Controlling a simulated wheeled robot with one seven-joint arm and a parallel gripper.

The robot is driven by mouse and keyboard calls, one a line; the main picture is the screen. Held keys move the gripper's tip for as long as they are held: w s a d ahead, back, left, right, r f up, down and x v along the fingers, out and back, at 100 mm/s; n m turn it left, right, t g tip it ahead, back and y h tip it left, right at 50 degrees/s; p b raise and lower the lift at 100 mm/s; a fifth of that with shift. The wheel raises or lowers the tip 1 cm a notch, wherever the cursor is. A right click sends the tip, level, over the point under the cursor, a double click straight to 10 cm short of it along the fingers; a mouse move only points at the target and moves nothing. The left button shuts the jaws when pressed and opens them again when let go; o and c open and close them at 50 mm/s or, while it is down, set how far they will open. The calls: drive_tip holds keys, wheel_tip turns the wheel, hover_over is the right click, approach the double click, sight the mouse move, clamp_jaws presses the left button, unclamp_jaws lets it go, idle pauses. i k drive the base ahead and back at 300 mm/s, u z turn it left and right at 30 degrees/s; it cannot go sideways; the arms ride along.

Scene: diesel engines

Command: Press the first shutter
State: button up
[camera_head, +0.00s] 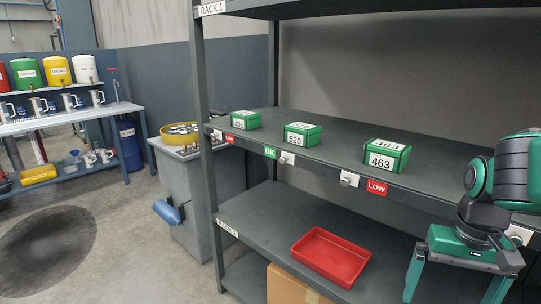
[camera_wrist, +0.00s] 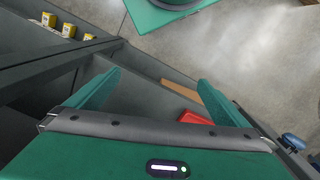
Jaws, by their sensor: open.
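Rack 1 has small white units with round grey knobs along its upper shelf edge: a left one (camera_head: 217,134), a second (camera_head: 287,158), a third (camera_head: 349,180), and another (camera_head: 519,234) partly behind my arm. Red LOW labels (camera_head: 376,187) (camera_head: 230,139) and a green OK label (camera_head: 270,152) sit beside them. I cannot tell which part is the first shutter. My gripper (camera_head: 455,288) is at the lower right, fingers pointing down, apart from the knobs. It is open and empty; the wrist view (camera_wrist: 159,78) shows the fingers spread with nothing between.
Green boxes marked 463 (camera_head: 387,155), 520 (camera_head: 302,135) and 406 (camera_head: 245,120) stand on the upper shelf (camera_head: 340,148). A red tray (camera_head: 331,256) lies on the lower shelf, above a cardboard box (camera_head: 292,288).

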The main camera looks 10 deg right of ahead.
sight(218, 134)
drive_tip(key=u, duration=1.25)
drive_tip(key=i, duration=1.55)
drive_tip(key=z, duration=1.2)
